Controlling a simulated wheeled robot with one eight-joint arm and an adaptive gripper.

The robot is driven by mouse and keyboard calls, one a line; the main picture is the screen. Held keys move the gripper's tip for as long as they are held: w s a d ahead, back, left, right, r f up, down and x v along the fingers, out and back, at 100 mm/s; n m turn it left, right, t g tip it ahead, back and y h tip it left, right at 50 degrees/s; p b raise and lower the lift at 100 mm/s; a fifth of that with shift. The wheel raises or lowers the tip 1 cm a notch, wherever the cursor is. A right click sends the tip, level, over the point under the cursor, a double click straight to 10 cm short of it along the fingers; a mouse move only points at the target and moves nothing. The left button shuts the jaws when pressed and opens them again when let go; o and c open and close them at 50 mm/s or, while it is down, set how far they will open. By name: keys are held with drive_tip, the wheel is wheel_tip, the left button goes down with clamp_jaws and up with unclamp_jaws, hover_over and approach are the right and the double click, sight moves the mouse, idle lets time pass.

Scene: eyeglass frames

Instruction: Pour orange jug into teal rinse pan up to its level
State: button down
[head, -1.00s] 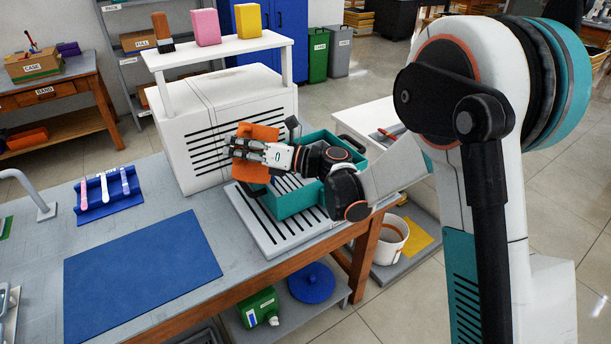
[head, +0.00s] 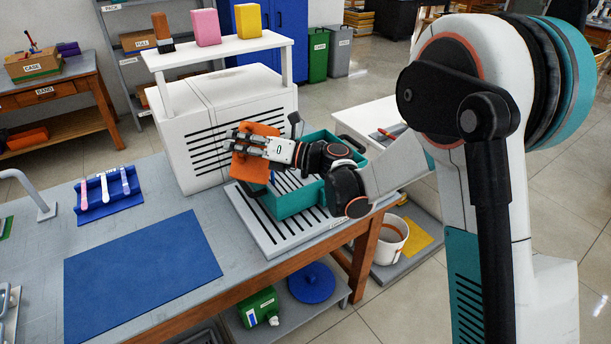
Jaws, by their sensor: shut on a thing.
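The orange jug (head: 241,168) is in my gripper (head: 240,147), above the left end of the teal rinse pan. My gripper is shut on it, and the fingers and wrist hide part of it. The jug looks tilted. The teal rinse pan (head: 297,203) stands on a slatted grey drain tray (head: 270,236) at the right end of the bench. My wrist and forearm cover much of the pan, so its inside and any liquid level cannot be made out. No stream is clearly visible.
A white slotted cabinet (head: 180,140) stands close behind the jug, with a shelf (head: 225,50) holding pink and yellow blocks above. A blue mat (head: 140,265) lies flat and clear at front left. A blue rack (head: 108,190) with several tools stands behind it.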

drive_tip(key=shift+w+r+m, duration=0.15)
drive_tip(key=shift+m, duration=0.15)
idle(0.4)
drive_tip(key=shift+w+d+r+m, duration=0.1)
drive_tip(key=shift+w+d+m, duration=0.1)
drive_tip(key=shift+m, duration=0.2)
idle(0.3)
drive_tip(key=shift+w+r+m, duration=0.15)
drive_tip(key=shift+w+m, duration=0.2)
drive_tip(key=shift+m, duration=0.15)
idle(0.4)
drive_tip(key=shift+w+d+m, duration=0.15)
drive_tip(key=shift+w+m, duration=0.2)
drive_tip(key=shift+m, duration=0.15)
drive_tip(key=shift+w, duration=0.1)
drive_tip(key=shift+w+d+m, duration=0.15)
drive_tip(key=shift+w+m, duration=0.2)
drive_tip(key=shift+m, duration=0.25)
